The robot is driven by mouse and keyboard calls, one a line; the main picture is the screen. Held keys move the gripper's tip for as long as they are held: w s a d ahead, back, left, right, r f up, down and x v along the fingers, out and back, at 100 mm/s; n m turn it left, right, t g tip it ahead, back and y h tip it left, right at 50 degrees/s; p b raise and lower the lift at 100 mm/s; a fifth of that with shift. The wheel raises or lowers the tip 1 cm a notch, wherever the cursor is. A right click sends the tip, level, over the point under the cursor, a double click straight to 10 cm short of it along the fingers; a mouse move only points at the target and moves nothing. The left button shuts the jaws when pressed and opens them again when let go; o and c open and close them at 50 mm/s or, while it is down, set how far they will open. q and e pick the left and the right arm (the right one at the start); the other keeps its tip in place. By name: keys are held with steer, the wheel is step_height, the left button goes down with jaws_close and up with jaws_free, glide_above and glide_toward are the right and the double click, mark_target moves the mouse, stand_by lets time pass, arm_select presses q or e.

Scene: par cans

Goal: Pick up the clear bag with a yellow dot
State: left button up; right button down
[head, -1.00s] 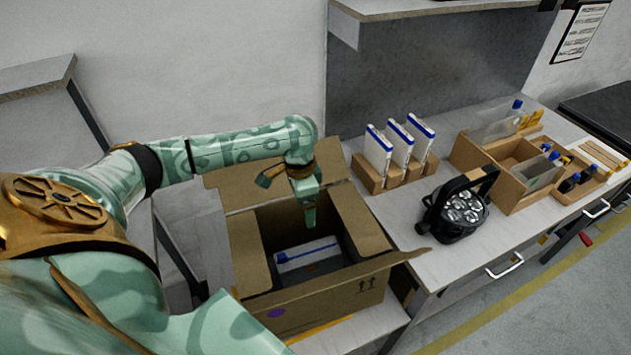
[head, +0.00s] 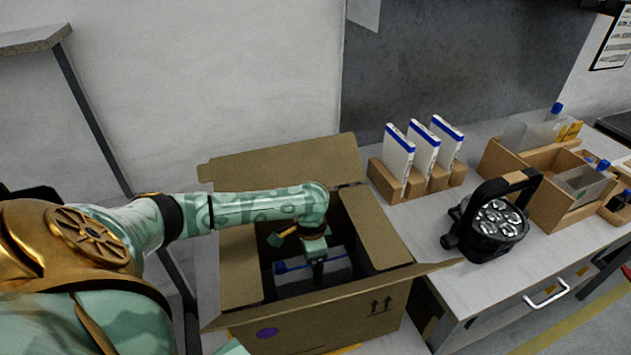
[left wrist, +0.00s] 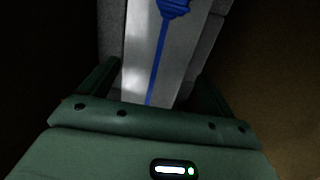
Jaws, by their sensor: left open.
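My left gripper (head: 316,268) is inside the open cardboard box (head: 335,318), pointing down. Its open fingers show in the left wrist view (left wrist: 155,92), one on each side of a pale, flat item (left wrist: 140,60) with a blue line and a blue fitting. In the head view this pale item (head: 340,272) lies in the box, partly hidden by the gripper. I cannot tell whether the fingers touch it. Clear bags with blue caps stand at the right, one at the back (head: 528,132) beside yellow parts and one in front (head: 580,184). I cannot make out a yellow dot. My right gripper is not in view.
A black par can light (head: 490,222) stands on the table (head: 425,228) right of the box. Behind it, white blue-edged packs (head: 423,150) stand in a wooden rack (head: 384,184). A wooden divided tray (head: 548,200) holds the front bag. The box's raised flaps surround its opening.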

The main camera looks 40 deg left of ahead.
arm_select(q)
steer(key=f+b, duration=0.1)
steer(key=f, duration=0.1)
steer(key=f+b, duration=0.1)
steer(key=f, duration=0.1)
steer(key=f+b, duration=0.1)
steer(key=f, duration=0.1)
steer(key=shift+s+d+f, duration=0.25)
steer(key=shift+s+d, duration=0.05)
steer(key=shift+d, duration=0.1)
steer(key=shift+r, duration=0.15)
steer(key=c, duration=1)
